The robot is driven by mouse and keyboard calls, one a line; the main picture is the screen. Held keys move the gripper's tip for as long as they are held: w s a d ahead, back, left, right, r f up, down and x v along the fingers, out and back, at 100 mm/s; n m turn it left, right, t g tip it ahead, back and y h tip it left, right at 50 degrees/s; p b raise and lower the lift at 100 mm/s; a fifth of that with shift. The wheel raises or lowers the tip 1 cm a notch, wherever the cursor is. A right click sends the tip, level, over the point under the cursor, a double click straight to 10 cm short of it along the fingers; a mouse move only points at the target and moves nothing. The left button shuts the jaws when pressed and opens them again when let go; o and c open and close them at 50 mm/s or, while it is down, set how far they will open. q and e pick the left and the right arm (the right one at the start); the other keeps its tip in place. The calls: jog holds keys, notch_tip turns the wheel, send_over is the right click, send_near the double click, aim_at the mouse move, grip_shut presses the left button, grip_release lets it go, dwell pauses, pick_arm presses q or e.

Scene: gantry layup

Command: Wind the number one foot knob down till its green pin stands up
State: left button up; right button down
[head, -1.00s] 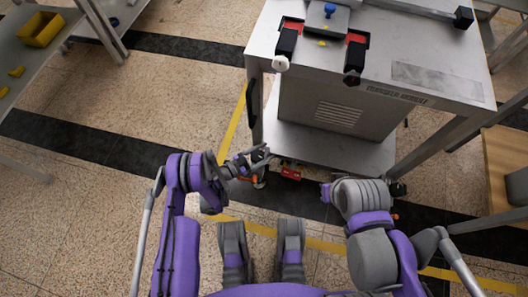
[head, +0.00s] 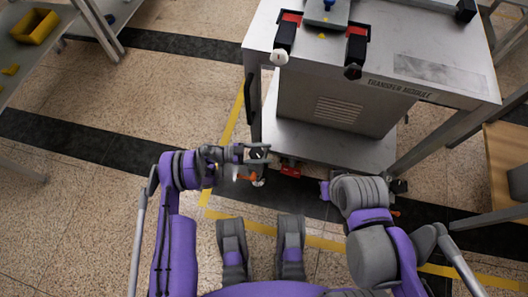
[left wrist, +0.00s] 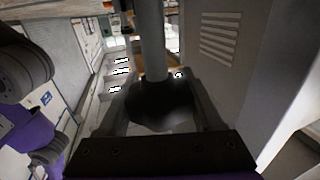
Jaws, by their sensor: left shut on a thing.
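My left gripper (head: 258,152) is at the near left corner of the transfer module (head: 284,137), low by its lower shelf. In the left wrist view its two fingers stand on either side of a dark round knob (left wrist: 160,105) under a grey vertical post (left wrist: 152,40), and it is shut on the knob. The number on this foot cannot be read. No green pin shows in either view. My right gripper (head: 325,190) is low near the module's front, mostly hidden by its own wrist; its fingers cannot be made out.
An orange lever (head: 247,178) and a pale wheel (head: 259,182) show just below the left gripper. A red block (head: 290,170) sits under the shelf's front edge. A black handle (head: 251,92) is on the module's left side.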

dwell(0.4)
pick_arm(q)
jog(key=o, duration=1.4)
jog(key=shift+a, duration=0.1)
jog(key=a, duration=1)
jog(key=shift+w+a, duration=0.25)
jog(key=shift+w, duration=0.05)
jog(key=shift+a, duration=0.1)
